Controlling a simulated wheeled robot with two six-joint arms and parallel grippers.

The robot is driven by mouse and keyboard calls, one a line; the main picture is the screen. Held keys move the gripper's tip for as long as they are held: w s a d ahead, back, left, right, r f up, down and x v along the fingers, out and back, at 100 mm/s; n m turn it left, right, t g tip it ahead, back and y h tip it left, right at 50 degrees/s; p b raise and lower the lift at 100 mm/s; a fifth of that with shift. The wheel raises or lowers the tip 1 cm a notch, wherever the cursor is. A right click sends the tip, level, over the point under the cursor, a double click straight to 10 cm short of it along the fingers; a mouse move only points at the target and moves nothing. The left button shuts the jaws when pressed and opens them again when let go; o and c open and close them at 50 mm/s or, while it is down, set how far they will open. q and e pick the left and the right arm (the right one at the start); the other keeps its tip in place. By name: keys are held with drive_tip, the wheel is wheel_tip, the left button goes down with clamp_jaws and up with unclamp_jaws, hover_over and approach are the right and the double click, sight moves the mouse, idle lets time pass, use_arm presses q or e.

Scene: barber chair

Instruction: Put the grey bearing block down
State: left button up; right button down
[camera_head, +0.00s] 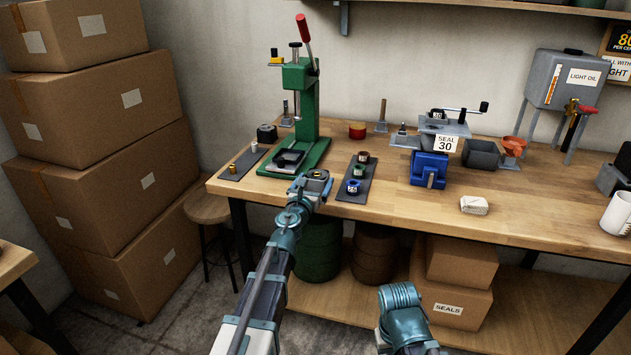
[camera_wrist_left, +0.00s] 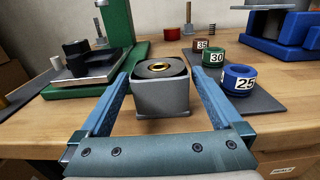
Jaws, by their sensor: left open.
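The grey bearing block (camera_wrist_left: 162,98) appears to stand upright on the wooden bench top near its front edge. It is a squared grey housing with a dark top and a brass ring in it. It also shows small in the head view (camera_head: 317,175), just in front of the green press. My left gripper (camera_wrist_left: 161,68) is open, with one blue finger on each side of the block. Gaps show between the fingers and the block in the left wrist view. The block's back and underside are hidden. Of my right arm only a teal link shows in the head view.
The green arbor press (camera_head: 303,105) stands behind the block. A dark mat (camera_head: 350,196) to the right carries seals marked 25, 30 and 35. Another mat (camera_head: 240,165) with small parts lies left. A blue vise (camera_head: 429,169) stands farther right. Bench around the white cloth (camera_head: 473,205) is clear.

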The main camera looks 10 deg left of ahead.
use_arm(q)
drive_tip(key=s, duration=1.1)
drive_tip(key=shift+a, duration=0.2)
drive_tip(key=s+d+f+n+g+y, duration=0.25)
drive_tip(key=s+f+n+g, duration=0.35)
drive_tip(key=n, duration=0.7)
drive_tip(key=s+d+f+n+g+y, duration=0.1)
drive_tip(key=s+f+n+g+y, duration=0.25)
drive_tip(key=f+n, duration=0.75)
drive_tip(key=s+d+f+n+g+h, duration=0.2)
drive_tip(key=s+d+n+g, duration=0.2)
drive_tip(key=s+d, duration=0.2)
drive_tip(key=s+d+f+n+g+h, duration=0.2)
drive_tip(key=s+d+n+g, duration=0.2)
drive_tip(key=s, duration=0.6)
drive_tip(key=d+g, duration=0.1)
drive_tip(key=d, duration=0.1)
drive_tip(key=shift+s+d+f+n, duration=0.3)
drive_tip(key=shift+f, duration=0.1)
